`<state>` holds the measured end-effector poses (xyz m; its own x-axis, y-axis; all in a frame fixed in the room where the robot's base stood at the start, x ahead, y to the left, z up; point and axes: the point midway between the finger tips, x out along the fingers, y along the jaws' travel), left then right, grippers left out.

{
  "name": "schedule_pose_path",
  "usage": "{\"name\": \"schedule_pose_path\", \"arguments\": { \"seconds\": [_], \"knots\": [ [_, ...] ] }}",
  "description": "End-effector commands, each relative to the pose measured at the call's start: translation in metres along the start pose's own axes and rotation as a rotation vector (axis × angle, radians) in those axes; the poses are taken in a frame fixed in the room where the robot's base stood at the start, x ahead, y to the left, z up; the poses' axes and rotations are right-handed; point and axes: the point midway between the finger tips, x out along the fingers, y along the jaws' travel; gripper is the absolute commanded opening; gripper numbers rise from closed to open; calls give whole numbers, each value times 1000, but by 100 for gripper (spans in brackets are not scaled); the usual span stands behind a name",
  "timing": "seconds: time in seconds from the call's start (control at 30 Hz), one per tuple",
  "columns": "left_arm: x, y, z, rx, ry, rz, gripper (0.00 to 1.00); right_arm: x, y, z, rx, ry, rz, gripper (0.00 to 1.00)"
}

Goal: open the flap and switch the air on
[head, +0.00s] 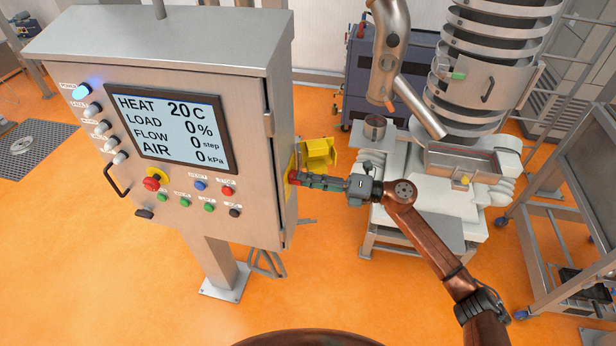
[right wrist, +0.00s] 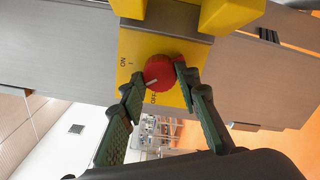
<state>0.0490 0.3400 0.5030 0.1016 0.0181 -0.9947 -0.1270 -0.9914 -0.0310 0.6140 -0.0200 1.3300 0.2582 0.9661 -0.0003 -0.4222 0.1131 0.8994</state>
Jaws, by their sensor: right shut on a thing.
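The control cabinet (head: 262,185) stands at left, its screen (head: 170,130) reading AIR 0 kPa. On its right side a yellow flap (head: 320,152) stands out, swung open; yellow parts of it (right wrist: 235,14) show at the top of the right wrist view. Below it, a round red knob (right wrist: 160,70) sits on a yellow plate (right wrist: 133,45) lettered ON and OFF. The knob's white mark points to the lower left, between the two words. My right gripper (head: 303,179) is shut on the knob, one finger on each side (right wrist: 157,78). My left gripper is out of view.
A red emergency button (head: 152,183) and several small buttons sit on the cabinet front. Behind my right arm stand a white machine (head: 420,195) and a steel spiral tower (head: 490,85). A metal frame (head: 560,235) is at right. Orange floor (head: 110,270) is clear at front left.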

Motion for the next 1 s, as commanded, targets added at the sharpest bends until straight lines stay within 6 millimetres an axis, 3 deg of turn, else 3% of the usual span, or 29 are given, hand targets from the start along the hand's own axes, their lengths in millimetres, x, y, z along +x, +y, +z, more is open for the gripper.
{"name": "schedule_pose_path", "arguments": {
  "seconds": [0.5, 1.0],
  "knots": [
    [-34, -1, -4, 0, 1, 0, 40, -1, 2, 2, 453, -2, -1, 5],
    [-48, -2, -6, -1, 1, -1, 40, 0, 0, 1, 653, -4, -1, 5]
  ]
}}
